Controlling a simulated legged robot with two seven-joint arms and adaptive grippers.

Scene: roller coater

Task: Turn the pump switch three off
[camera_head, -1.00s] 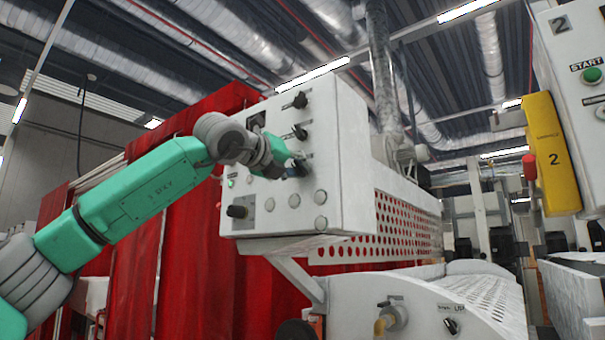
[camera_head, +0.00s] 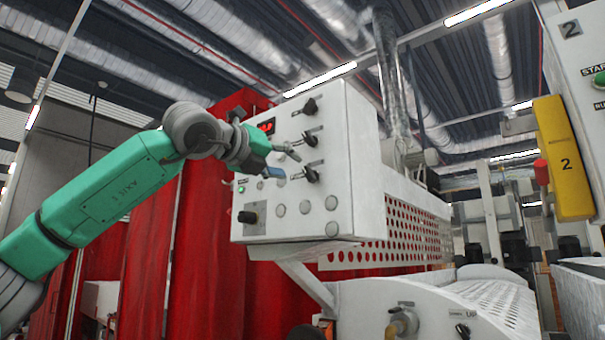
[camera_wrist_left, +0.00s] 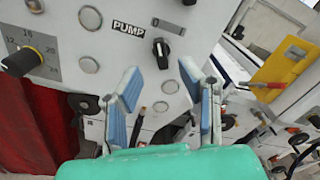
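The white control box (camera_head: 336,160) carries a column of three black knobs on its right part: a top knob (camera_head: 310,107), a middle knob (camera_head: 310,138) and a lowest knob (camera_head: 311,175). My left gripper (camera_head: 284,162) is open and empty, just left of the lowest knob and apart from it. In the left wrist view a black knob (camera_wrist_left: 161,50) beside a PUMP label (camera_wrist_left: 128,29) lies ahead, beyond the gap between the spread blue-padded fingers (camera_wrist_left: 160,82). Its number is not readable. My right gripper is not in view.
Red curtains (camera_head: 200,250) hang behind. A yellow box (camera_head: 563,158) is at the right. A yellow-handled valve (camera_head: 400,325) stands below.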

